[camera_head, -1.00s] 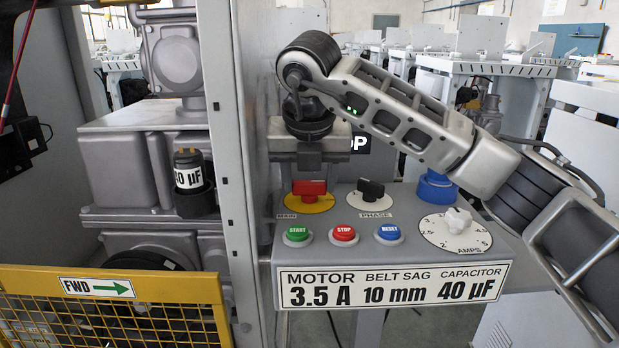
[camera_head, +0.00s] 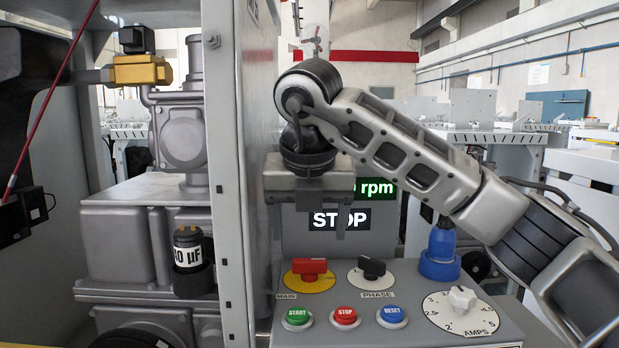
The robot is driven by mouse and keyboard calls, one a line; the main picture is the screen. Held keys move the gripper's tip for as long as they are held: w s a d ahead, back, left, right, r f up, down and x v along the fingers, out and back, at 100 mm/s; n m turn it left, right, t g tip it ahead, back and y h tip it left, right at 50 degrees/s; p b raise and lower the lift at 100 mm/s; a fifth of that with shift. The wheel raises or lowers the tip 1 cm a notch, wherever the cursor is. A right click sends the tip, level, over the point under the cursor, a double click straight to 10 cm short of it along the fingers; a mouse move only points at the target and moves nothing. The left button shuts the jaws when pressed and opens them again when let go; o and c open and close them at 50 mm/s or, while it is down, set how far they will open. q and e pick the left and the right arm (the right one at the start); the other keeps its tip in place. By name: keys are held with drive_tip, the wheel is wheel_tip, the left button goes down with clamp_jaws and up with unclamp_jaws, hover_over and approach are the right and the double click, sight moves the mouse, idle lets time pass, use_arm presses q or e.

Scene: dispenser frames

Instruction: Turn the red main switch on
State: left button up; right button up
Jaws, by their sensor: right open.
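The red main switch (camera_head: 309,267) is a red bar handle on a yellow disc (camera_head: 310,284), beside the label MAIN, at the left of the control panel. Its handle lies crosswise, roughly level in the picture. My right gripper (camera_head: 302,203) hangs from the arm coming in from the right. It is above the switch in the picture, apart from it, and open with nothing seen in it. It covers part of the display above the panel.
A black PHASE knob (camera_head: 372,268), green START (camera_head: 297,318), red STOP (camera_head: 346,317) and blue RESET (camera_head: 391,316) buttons and a white AMPS dial (camera_head: 462,299) share the panel. A blue plug (camera_head: 440,254) stands behind them. A grey cabinet wall (camera_head: 240,150) rises on the left.

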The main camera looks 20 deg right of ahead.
drive_tip(key=d+p+v, duration=0.1)
drive_tip(key=v, duration=0.8)
drive_tip(key=shift+a, duration=0.4)
